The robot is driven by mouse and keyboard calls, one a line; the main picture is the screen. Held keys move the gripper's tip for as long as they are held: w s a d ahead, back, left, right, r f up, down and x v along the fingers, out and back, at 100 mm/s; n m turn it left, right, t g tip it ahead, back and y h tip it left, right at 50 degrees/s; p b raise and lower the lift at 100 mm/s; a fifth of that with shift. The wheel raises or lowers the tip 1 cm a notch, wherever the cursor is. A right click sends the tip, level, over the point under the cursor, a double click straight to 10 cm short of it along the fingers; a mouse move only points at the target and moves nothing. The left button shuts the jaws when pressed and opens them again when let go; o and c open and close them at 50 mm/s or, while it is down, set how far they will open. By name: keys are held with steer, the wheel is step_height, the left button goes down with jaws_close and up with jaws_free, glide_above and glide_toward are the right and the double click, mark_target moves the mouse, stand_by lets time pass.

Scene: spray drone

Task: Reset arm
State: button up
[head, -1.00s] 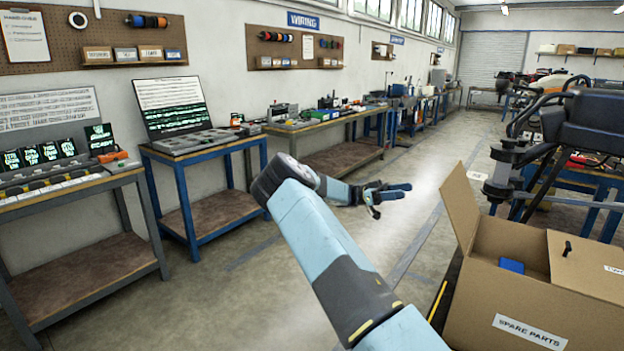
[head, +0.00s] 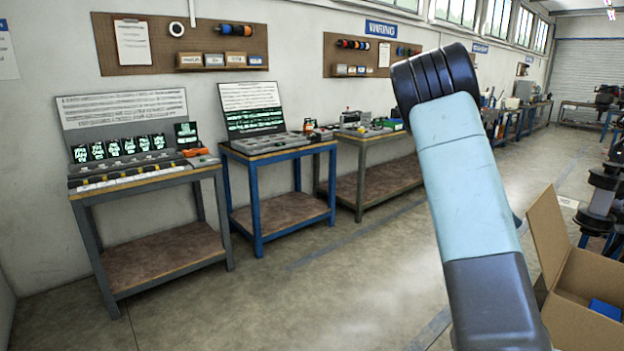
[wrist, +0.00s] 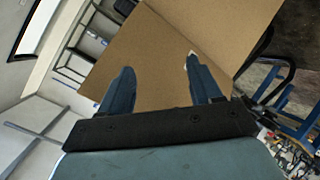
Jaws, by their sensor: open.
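My arm rises on the right of the head view, its light blue link raised and its dark joint at the top. My gripper is not visible in the head view. In the wrist view my gripper (wrist: 158,85) has its two blue fingers well apart with nothing between them. A brown cardboard panel fills the view behind the fingers; I cannot tell how far off it is.
An open cardboard box (head: 585,305) with a blue item (head: 605,309) inside stands at the lower right. A grey-legged bench (head: 150,182) and a blue-legged bench (head: 282,150) line the wall. The floor (head: 310,300) before them is clear.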

steer(key=s+a+r+n+t+y, duration=0.4)
steer(key=s+a+n+t, duration=0.3)
steer(key=s+a, duration=0.5)
steer(key=s+a+r+n+t+y, duration=0.3)
steer(key=s+a+r+n+t, duration=0.4)
steer(key=s+a+n, duration=0.4)
steer(key=shift+s+a+r+n+t+y, duration=0.15)
steer(key=shift+s+a+n+t+y, duration=0.25)
steer(key=shift+s+a+t, duration=0.7)
steer(key=shift+s+a+g, duration=0.1)
steer(key=shift+a+g, duration=0.2)
steer(key=shift+a, duration=0.1)
